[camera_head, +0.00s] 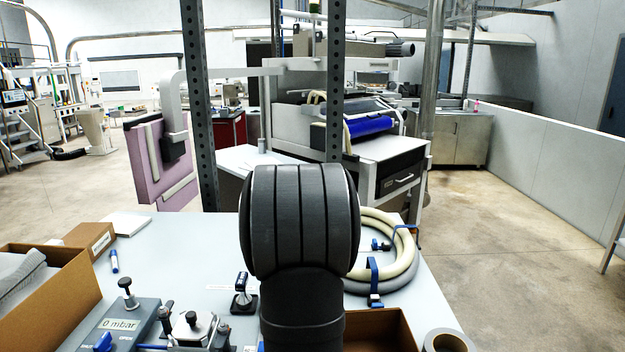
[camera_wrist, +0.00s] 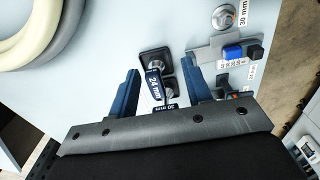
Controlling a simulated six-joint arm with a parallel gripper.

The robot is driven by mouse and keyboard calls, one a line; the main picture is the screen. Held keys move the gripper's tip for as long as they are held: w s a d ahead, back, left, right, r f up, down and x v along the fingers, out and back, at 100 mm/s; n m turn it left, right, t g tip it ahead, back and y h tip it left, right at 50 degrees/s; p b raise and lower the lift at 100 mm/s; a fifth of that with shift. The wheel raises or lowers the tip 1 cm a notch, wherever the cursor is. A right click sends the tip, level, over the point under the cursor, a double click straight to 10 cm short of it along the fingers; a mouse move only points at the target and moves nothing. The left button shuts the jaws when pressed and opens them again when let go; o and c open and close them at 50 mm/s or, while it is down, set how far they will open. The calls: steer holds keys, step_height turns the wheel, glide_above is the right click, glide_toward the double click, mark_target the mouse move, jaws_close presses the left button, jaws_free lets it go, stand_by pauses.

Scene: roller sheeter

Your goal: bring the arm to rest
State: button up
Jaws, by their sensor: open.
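My gripper (camera_wrist: 160,66) shows in the wrist view, its two blue fingers apart. A small dark part with a blue "24 mm" tag (camera_wrist: 154,86) appears between the fingers, with bare table or gaps visible on both sides of it. I cannot tell its height relative to the fingertips. My gripper is hidden there.
A coiled cream hose (camera_head: 408,245) lies right of my arm. A blue-handled stand (camera_head: 243,292), a pressure box reading "0 mbar" (camera_head: 122,323) and a cardboard box (camera_head: 75,308) are to the left. An open brown box (camera_head: 385,330) and a tape roll (camera_head: 446,340) are at front right.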

steer(key=s+d+r, duration=0.2)
steer(key=d+r, duration=0.1)
steer(key=d, duration=0.2)
steer(key=s+a+r+n, duration=0.1)
steer(key=a+n, duration=0.3)
steer(key=a, duration=0.8)
steer(key=s+a+r+n, duration=0.1)
steer(key=s+a+n, duration=0.2)
steer(key=a, duration=0.9)
steer(key=s+a+n, duration=0.2)
steer(key=a+n, duration=0.3)
steer(key=a, duration=0.8)
steer(key=shift+s+r+n, duration=0.25)
steer(key=shift+r+n, duration=0.15)
